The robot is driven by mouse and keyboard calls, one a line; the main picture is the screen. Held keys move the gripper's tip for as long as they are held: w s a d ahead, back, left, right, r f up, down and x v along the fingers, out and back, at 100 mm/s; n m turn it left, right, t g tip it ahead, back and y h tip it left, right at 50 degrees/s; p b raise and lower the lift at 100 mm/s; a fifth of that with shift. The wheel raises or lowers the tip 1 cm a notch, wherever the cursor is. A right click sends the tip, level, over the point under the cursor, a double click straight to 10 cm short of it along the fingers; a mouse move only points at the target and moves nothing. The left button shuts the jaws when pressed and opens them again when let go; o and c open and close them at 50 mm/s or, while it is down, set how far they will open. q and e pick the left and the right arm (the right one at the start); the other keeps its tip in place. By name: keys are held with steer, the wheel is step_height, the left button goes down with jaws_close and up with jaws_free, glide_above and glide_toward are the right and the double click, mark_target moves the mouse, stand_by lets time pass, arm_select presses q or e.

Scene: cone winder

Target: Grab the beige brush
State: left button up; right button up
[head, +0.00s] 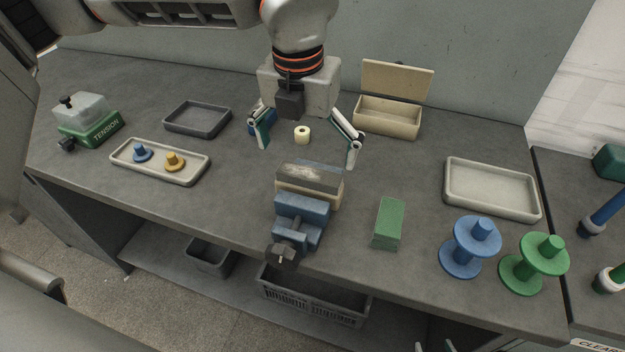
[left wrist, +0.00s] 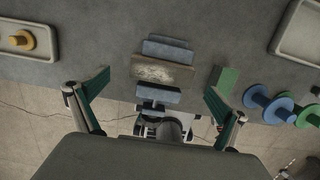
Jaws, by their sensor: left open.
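The beige brush (head: 322,193) is a block with a beige body and a dark top face with pale lint on it. It sits at the blue vise (head: 302,212) near the table's front edge. In the left wrist view the brush (left wrist: 163,73) lies crosswise ahead, between the lines of the two fingers. My left gripper (head: 309,154) is open and empty, its fingers spread wide above the table just behind the brush, not touching it. Only two fingertips of my right gripper (head: 434,347) show at the bottom edge, apart with nothing visible between them.
A green block (head: 388,223) stands right of the vise. Blue (head: 470,245) and green (head: 534,262) spools and a pale tray (head: 490,190) are further right. A small cream roll (head: 302,134) and an open box (head: 388,117) are behind. A tray with small pegs (head: 160,161) is left.

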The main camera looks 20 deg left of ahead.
mark_target(309, 173)
arm_select(q)
steer(key=f, duration=0.7)
steer(key=shift+w+d+f, duration=0.1)
steer(key=shift+d+f, duration=0.05)
steer(key=shift+d, duration=0.1)
steer(key=c, duration=1)
